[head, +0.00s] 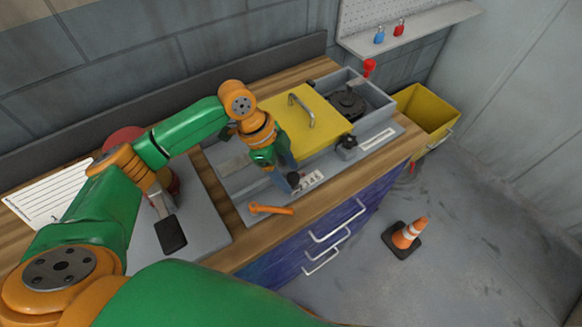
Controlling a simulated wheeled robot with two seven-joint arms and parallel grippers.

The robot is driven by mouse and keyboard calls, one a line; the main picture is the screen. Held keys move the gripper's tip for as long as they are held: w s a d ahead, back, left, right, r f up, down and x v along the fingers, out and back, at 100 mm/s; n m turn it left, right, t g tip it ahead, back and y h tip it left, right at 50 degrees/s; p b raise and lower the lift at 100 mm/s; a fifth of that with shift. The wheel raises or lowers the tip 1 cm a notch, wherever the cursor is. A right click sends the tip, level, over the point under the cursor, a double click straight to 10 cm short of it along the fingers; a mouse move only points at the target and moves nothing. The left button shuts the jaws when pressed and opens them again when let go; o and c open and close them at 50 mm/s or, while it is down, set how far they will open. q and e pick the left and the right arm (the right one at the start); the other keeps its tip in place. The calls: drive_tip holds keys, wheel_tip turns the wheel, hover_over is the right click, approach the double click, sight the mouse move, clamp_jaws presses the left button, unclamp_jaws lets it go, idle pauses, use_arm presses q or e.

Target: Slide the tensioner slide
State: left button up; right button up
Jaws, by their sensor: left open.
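My left gripper (288,178) is at the front of the grey machine plate (228,182), pointing down. The gripper and forearm hide part of the plate. My right gripper is not in view.
A yellow cover (304,118) with a metal handle stands behind the gripper. Right of it are a dark knob (347,142) and an open grey box (382,104). A yellow bin (426,112) and an orange cone (408,233) stand right of the bench.

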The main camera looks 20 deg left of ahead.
use_arm(q)
drive_tip(key=shift+s+d+f, duration=0.1)
drive_tip(key=shift+d+f, duration=0.1)
drive_tip(key=shift+f, duration=0.2)
drive_tip(key=shift+w+f, duration=0.5)
drive_tip(key=shift+w, duration=0.2)
drive_tip(key=shift+s+r, duration=0.15)
drive_tip(key=shift+s, duration=0.05)
drive_tip(key=c, duration=1.1)
drive_tip(key=shift+w+r, duration=0.1)
drive_tip(key=shift+w, duration=0.05)
